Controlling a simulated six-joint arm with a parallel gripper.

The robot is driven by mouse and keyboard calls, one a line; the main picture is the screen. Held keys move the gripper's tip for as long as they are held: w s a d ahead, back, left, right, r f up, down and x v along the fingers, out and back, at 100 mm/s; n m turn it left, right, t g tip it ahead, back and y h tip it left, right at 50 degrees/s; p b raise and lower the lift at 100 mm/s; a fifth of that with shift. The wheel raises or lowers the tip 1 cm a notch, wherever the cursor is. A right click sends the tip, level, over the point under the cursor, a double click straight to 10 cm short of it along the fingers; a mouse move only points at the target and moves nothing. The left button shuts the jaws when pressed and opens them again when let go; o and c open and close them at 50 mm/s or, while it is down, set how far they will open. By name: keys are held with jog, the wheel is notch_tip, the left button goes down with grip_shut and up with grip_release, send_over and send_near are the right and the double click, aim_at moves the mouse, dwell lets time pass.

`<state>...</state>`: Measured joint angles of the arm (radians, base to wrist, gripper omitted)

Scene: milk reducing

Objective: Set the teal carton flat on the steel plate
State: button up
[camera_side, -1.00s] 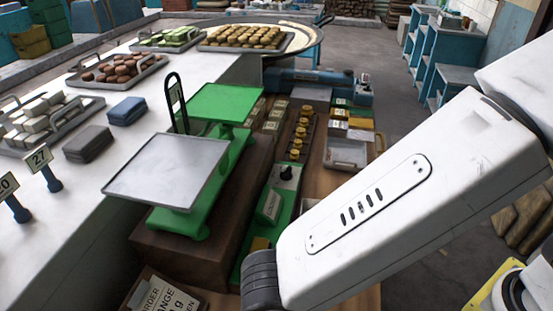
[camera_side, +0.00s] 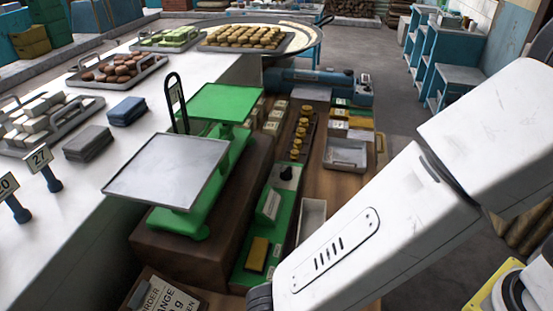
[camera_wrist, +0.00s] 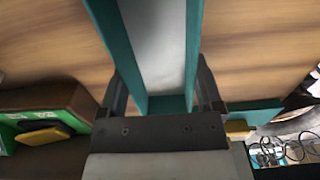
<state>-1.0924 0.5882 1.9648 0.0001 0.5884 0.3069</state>
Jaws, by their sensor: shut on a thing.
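The steel plate (camera_side: 167,170) is a bare, flat grey square on the near side of the green balance scale (camera_side: 205,222), left of centre in the side view. The teal carton (camera_wrist: 190,50) shows in the wrist view as a long box with a pale grey face between teal sides, running out of the top of the picture. My gripper (camera_wrist: 160,88) is shut on it, one dark finger on each side. Wooden surface shows behind the carton. In the side view the gripper and carton are out of frame, below the bottom edge. The carton's far end is hidden.
The scale's other pan (camera_side: 226,103) is green and empty, with a black upright handle (camera_side: 176,100) beside it. A green panel (camera_side: 262,240) with a yellow block (camera_side: 257,254) lies right of the scale. A card sign (camera_side: 165,297) stands in front. Trays and blocks fill the left counter.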

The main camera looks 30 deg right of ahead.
jog(key=o, duration=1)
jog(key=shift+f, duration=0.1)
jog(key=shift+c, duration=0.2)
notch_tip(320, 180, up, 12)
dwell(0.6)
jog(key=w+d+f+m+t, duration=0.1)
jog(key=w+d+m, duration=0.1)
jog(key=w+d, duration=0.6)
jog(key=w+d+f+m, duration=0.1)
jog(key=w+d+m, duration=0.2)
jog(key=d, duration=0.8)
jog(key=s+d+f+m, duration=0.1)
jog(key=d+m, duration=0.1)
jog(key=d, duration=0.7)
jog(key=s+d+f+m+t, duration=0.1)
jog(key=d+m, duration=0.1)
jog(key=d, duration=0.7)
jog(key=shift+f+t, duration=0.3)
